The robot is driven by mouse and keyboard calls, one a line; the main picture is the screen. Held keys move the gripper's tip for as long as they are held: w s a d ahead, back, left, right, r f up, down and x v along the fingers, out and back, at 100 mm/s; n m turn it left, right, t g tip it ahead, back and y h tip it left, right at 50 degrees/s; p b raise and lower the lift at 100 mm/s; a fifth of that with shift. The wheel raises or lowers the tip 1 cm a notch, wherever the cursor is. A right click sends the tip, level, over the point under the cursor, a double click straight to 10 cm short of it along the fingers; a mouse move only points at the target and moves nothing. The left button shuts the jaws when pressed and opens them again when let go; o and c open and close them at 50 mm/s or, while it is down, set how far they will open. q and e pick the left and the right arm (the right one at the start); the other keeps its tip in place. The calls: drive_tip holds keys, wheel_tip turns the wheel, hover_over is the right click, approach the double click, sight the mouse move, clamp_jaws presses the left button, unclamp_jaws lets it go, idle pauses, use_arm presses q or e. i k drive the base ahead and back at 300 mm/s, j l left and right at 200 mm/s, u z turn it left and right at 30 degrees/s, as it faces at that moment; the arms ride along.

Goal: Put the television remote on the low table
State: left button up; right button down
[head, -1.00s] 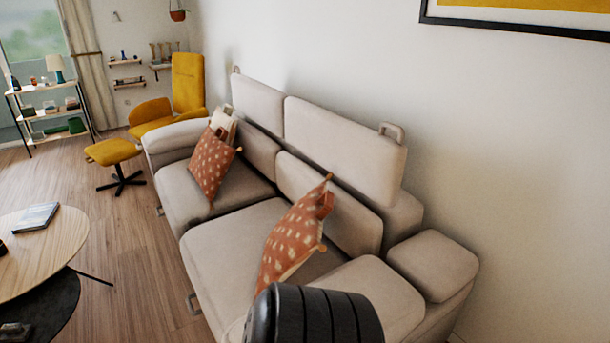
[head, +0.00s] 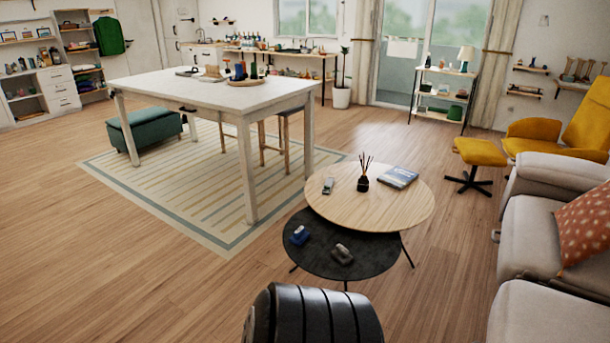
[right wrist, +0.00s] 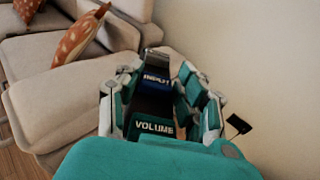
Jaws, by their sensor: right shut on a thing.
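The television remote (right wrist: 153,104) is dark, with a blue patch lettered INPUT and a green patch lettered VOLUME. It lies between the teal and white fingers of my right gripper (right wrist: 160,82), which is shut on it. In the head view neither gripper shows. The low table has a round pale wood top (head: 385,213) in the head view, with a lower round black top (head: 318,262) in front of it. My right gripper is apart from both, beside the sofa.
On the wood top are a reed diffuser (head: 363,183), a book (head: 398,177) and a small grey object (head: 328,186). A blue object (head: 300,235) and a grey one (head: 343,254) lie on the black top. The sofa (head: 525,240) is at right; open floor (head: 150,285) lies left.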

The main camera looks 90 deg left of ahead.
sight(325, 242)
drive_tip(key=j+u, duration=1.2)
drive_tip(key=j, duration=0.15)
drive_tip(key=i+j+u, duration=0.2)
drive_tip(key=j+u, duration=0.2)
drive_tip(key=i+j+u, duration=0.15)
drive_tip(key=j+u, duration=0.25)
drive_tip(key=i+j+u, duration=0.1)
drive_tip(key=i+j, duration=0.45)
drive_tip(key=j, duration=0.2)
drive_tip(key=i+j+u, duration=0.1)
drive_tip(key=i+j, duration=0.45)
drive_tip(key=j, duration=0.2)
